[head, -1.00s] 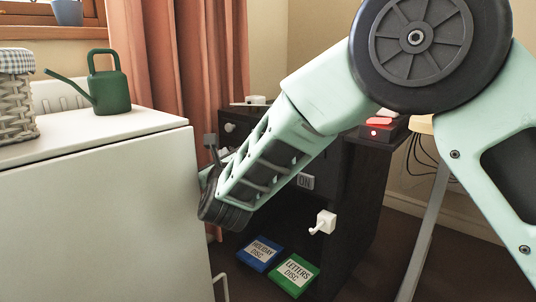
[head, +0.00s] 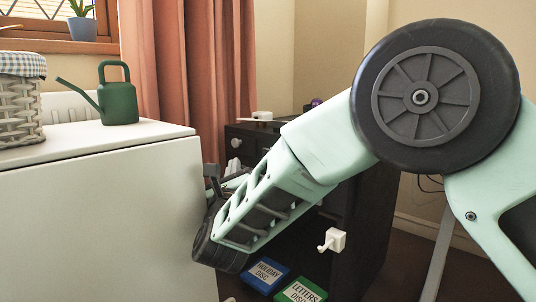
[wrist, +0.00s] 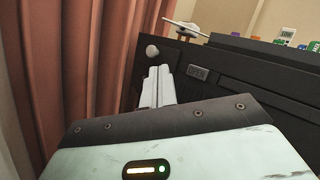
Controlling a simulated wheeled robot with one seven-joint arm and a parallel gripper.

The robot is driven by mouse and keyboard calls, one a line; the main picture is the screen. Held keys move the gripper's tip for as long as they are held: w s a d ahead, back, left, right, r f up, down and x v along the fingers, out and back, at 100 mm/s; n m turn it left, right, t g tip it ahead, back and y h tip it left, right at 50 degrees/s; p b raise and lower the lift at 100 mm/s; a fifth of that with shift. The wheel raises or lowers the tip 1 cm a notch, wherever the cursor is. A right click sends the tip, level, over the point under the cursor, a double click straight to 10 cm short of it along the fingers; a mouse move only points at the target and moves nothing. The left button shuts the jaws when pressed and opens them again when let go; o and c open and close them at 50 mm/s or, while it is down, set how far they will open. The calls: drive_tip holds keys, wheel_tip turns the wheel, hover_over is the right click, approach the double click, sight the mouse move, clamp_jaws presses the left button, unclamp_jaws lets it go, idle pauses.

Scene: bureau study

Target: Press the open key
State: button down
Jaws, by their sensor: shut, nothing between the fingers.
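The open key (wrist: 198,74) is a small grey plate marked OPEN on the front of a black cabinet (wrist: 240,85) in the wrist view. My gripper (wrist: 158,72) is shut and empty, its pale fingers pointing at the cabinet front. In that view the fingertips lie to the left of the key and below a round white knob (wrist: 152,51). I cannot tell whether they touch the cabinet. In the head view my arm hides the key and most of the gripper; the cabinet (head: 375,215) and the knob (head: 236,142) show there.
A white cabinet (head: 100,220) stands close at the left, bearing a green watering can (head: 119,102) and a wicker basket (head: 15,115). A white hook-like handle (head: 331,240) sticks out from the black cabinet. Blue (head: 264,274) and green (head: 301,291) disc cases lie low down. A curtain (wrist: 85,60) hangs at left.

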sight(263, 150)
drive_tip(key=shift+w+d+r, duration=0.1)
drive_tip(key=shift+w+d, duration=1.25)
drive_tip(key=shift+w, duration=0.15)
drive_tip(key=shift+w+d, duration=1.35)
drive_tip(key=shift+w, duration=0.15)
drive_tip(key=shift+w+d, duration=0.15)
drive_tip(key=shift+w+d+b, duration=0.15)
drive_tip(key=shift+w+b, duration=0.05)
drive_tip(key=shift+b, duration=0.1)
drive_tip(key=shift+w+d+b, duration=0.3)
drive_tip(key=shift+w+d, duration=0.05)
idle(0.5)
drive_tip(key=shift+s, duration=0.1)
drive_tip(key=shift+s+a+b, duration=0.45)
drive_tip(key=shift+s+a, duration=0.15)
idle(0.3)
